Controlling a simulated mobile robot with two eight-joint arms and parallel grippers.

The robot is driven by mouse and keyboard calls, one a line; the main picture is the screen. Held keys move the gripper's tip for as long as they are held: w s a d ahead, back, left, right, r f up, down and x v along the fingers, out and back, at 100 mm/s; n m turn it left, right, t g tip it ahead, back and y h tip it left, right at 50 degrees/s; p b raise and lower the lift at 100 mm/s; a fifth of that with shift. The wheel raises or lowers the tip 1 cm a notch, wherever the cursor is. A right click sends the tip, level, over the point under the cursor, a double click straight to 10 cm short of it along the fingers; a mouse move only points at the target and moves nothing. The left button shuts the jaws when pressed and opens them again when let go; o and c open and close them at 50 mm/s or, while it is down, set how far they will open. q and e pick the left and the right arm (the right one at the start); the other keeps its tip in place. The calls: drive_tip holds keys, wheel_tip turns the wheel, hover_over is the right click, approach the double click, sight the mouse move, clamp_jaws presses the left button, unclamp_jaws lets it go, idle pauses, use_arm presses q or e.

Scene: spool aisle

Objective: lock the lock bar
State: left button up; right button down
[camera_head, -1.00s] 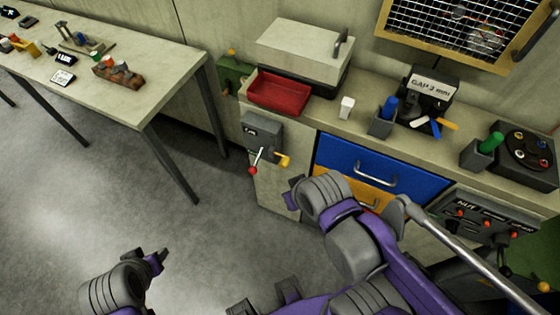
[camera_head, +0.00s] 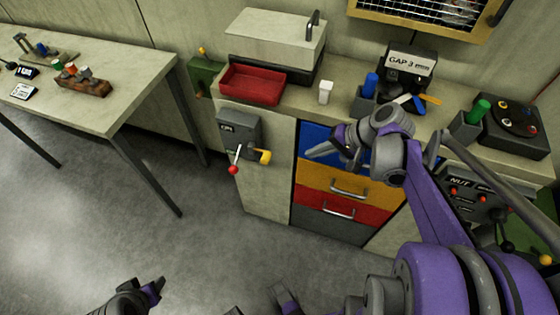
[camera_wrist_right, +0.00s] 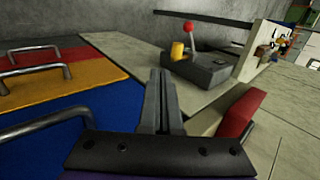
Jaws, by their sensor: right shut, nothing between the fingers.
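A dark grey box (camera_head: 240,130) with a small label, too small to read, is fixed on the pale cabinet panel left of the drawers. A thin lever with a red ball (camera_head: 233,170) hangs down from it, and a yellow knob (camera_head: 264,157) sticks out beside it. The wrist view also shows the box (camera_wrist_right: 208,74), red ball (camera_wrist_right: 189,27) and yellow knob (camera_wrist_right: 177,50) beyond the fingertips. I cannot tell which part is the lock bar. My right gripper (camera_head: 312,153) is shut and empty, in front of the blue drawer, apart from the box. My left gripper (camera_head: 155,288) is low, partly cut off.
Blue, orange (camera_head: 325,178), red and grey drawers with bar handles stand right of the box. A red tray (camera_head: 253,86), a white cup (camera_head: 326,92) and a gauge stand (camera_head: 407,72) are on the counter. A table (camera_head: 120,95) stands left, with open floor in front.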

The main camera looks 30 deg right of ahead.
sight(266, 157)
idle(0.3)
drive_tip(key=w+a+r+b+x, duration=0.1)
drive_tip(key=b+x, duration=0.1)
drive_tip(key=x, duration=1.1)
drive_tip(key=shift+w+r, duration=0.3)
drive_tip(key=shift+w, duration=0.05)
drive_tip(key=w+a, duration=0.2)
drive_tip(key=w, duration=0.1)
drive_tip(key=shift+a, duration=0.4)
